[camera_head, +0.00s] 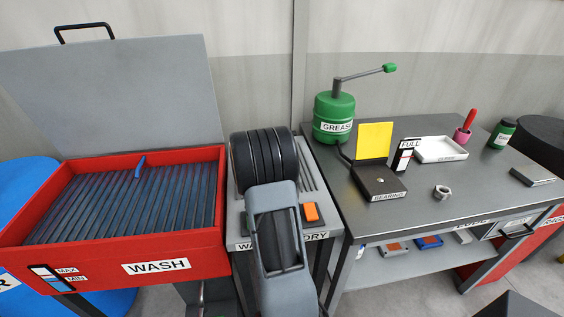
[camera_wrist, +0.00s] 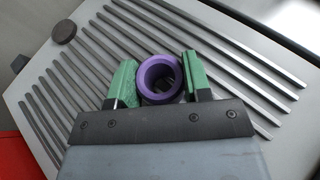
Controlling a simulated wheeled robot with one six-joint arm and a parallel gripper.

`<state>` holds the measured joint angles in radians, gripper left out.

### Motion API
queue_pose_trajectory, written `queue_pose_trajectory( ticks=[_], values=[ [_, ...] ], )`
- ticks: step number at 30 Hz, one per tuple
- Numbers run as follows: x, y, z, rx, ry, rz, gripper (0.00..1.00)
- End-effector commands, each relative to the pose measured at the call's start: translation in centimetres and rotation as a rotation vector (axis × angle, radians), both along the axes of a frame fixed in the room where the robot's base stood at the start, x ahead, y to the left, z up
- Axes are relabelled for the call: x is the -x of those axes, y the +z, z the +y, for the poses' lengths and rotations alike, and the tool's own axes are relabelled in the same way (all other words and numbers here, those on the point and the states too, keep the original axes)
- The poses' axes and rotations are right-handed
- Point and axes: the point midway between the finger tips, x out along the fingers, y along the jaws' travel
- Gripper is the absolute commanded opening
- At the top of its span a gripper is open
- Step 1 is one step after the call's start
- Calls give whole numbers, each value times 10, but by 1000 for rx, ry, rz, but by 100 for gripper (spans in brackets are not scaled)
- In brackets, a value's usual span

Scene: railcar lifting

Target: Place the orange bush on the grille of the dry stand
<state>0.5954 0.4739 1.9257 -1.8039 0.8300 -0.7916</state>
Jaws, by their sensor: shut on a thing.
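My gripper (camera_wrist: 160,78) is shut on a purple bush (camera_wrist: 144,80), a short hollow ring between its two green fingers. No orange bush shows; the held ring looks purple. The gripper and bush are over the grille of the dry stand (camera_wrist: 215,55), a light grey top with dark parallel slots. I cannot tell whether the bush touches the bars. In the head view the dry stand (camera_head: 238,228) stands between the red wash tank and the bench, and my arm hides the gripper, the bush and much of the grille.
The bench (camera_head: 440,205) at right carries a green grease pot (camera_head: 333,115), a bearing box (camera_head: 378,182) and a white tray (camera_head: 440,149). An orange block (camera_head: 311,212) sits on the stand's front.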

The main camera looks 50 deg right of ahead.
Motion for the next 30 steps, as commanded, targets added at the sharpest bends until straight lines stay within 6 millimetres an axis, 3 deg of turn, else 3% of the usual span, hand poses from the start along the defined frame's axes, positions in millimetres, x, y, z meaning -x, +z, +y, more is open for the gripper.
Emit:
queue_pose_trajectory(
  ticks=[4,5,12,22,30],
  values=[
    [0,-4,0,2,0,-1,4],
    [0,-3,0,0,0,0,48],
    [0,-3,0,0,0,0,70],
    [0,3,0,0,0,0,70],
    [2,19,43,1,5,-3,70]
  ],
)
